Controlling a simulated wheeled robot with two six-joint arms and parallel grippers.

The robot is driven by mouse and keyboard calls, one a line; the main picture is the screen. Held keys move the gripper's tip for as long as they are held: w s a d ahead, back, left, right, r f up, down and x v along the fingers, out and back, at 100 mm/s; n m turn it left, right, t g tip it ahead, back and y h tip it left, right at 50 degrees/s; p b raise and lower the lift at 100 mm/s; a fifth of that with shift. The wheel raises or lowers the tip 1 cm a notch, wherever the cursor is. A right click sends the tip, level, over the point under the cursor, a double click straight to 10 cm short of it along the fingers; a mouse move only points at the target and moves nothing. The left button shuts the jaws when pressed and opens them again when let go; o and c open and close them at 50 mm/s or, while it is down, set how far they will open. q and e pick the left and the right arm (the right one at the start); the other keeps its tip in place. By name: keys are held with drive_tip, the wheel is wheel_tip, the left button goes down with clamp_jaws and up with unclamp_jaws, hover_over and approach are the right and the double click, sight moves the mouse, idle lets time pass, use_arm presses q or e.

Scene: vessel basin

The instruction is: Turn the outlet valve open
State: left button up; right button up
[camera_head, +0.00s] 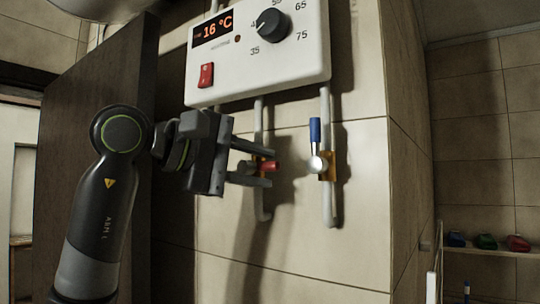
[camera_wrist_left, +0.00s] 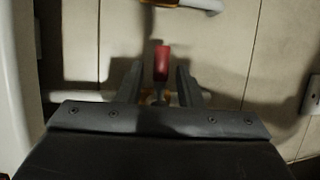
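A valve with a red handle (camera_head: 271,166) sits on the left pipe under the white heater box. The handle points sideways, across the upright pipe. A second valve with a blue handle (camera_head: 315,131) sits on the right pipe, its handle pointing up along the pipe. My left gripper (camera_head: 272,168) is open, with one finger above and one below the red handle. In the left wrist view the red handle (camera_wrist_left: 161,63) stands between the two fingers, with a gap on each side. The valve body is partly hidden by the fingers. My right gripper is not in view.
The white heater box (camera_head: 290,82) hangs above, with a display reading 16 °C, a dial and a red switch (camera_head: 206,75). A dark panel (camera_head: 60,150) stands behind my left arm. A shelf (camera_head: 490,251) with small coloured items is at the far right.

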use_arm(q)
drive_tip(key=shift+p+x, duration=0.35)
drive_tip(key=shift+x, duration=1.05)
drive_tip(key=shift+a, duration=0.1)
drive_tip(key=shift+c, duration=0.3)
clamp_jaws()
